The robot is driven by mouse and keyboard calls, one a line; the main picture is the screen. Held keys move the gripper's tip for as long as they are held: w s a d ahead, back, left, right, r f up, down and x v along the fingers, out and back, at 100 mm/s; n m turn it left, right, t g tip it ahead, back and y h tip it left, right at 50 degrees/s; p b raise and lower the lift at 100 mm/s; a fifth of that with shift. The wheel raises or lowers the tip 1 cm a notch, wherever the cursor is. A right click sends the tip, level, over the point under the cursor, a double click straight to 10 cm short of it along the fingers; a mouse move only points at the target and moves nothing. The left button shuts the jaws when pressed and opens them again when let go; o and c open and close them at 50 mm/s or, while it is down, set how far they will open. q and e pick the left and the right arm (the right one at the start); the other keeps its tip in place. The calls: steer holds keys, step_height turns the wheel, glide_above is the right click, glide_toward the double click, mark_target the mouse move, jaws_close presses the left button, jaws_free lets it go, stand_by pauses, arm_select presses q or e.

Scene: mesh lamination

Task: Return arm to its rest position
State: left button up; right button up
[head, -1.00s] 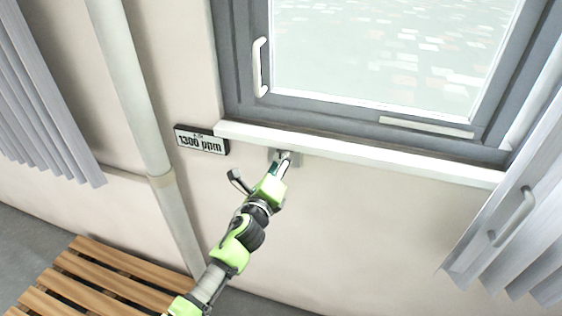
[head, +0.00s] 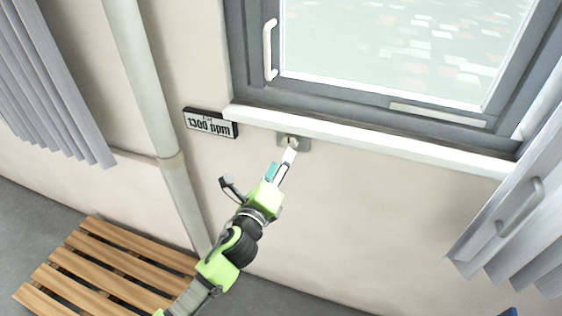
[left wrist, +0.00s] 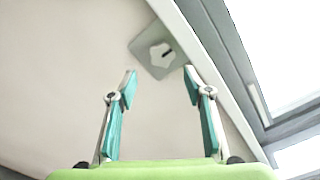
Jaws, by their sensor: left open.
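My left gripper (head: 282,166) is open and empty, in front of the wall below the window sill. In the left wrist view its two teal-padded fingers (left wrist: 158,85) stand apart with nothing between them. A small grey wall plate with a knob (head: 292,142) is just beyond the fingertips. In the left wrist view the plate and its white knob (left wrist: 160,55) show clear of the fingers, with a gap. My right gripper is in neither view.
A window (head: 380,105) with a white handle (head: 268,50) is above the white sill (head: 370,142). A "1300 ppm" display (head: 211,123) hangs left of the knob. A pipe (head: 150,100), a wooden slatted bench (head: 110,270) and grey blinds (head: 50,90) are at left. More blinds (head: 530,220) hang at right.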

arm_select(q)
steer(key=s+a+f+n+g+y+b, duration=0.1)
steer(key=s+a+f+n+g, duration=0.3)
steer(key=f, duration=1)
steer(key=s+a+f+n+g+y+b, duration=0.15)
steer(key=s+a+f+n, duration=0.3)
steer(key=f, duration=0.85)
steer(key=s+a+f+n+g+y, duration=0.2)
steer(key=s+a+f+n, duration=0.3)
steer(key=f, duration=0.9)
steer(key=s+a+f+n+g+b, duration=0.1)
steer(key=s+a+f+n+g, duration=0.15)
steer(key=s+f, duration=0.65)
steer(key=s+a+f+n+g+b, duration=0.1)
steer(key=s+a+f+n+g, duration=0.15)
steer(key=s+f, duration=0.65)
steer(key=s+a+f+n+g, duration=0.1)
steer(key=s+n, duration=0.1)
steer(key=s, duration=0.6)
steer(key=s+a+f+n+g, duration=0.1)
steer(key=s+f+n, duration=0.1)
steer(key=s, duration=0.6)
steer(key=s+a+f+n+g+y, duration=0.1)
steer(key=s+f+n, duration=0.1)
steer(key=s, duration=0.6)
steer(key=shift+s+f+n+g+b, duration=0.3)
steer(key=shift+n+g+b, duration=0.1)
steer(key=shift+n, duration=0.45)
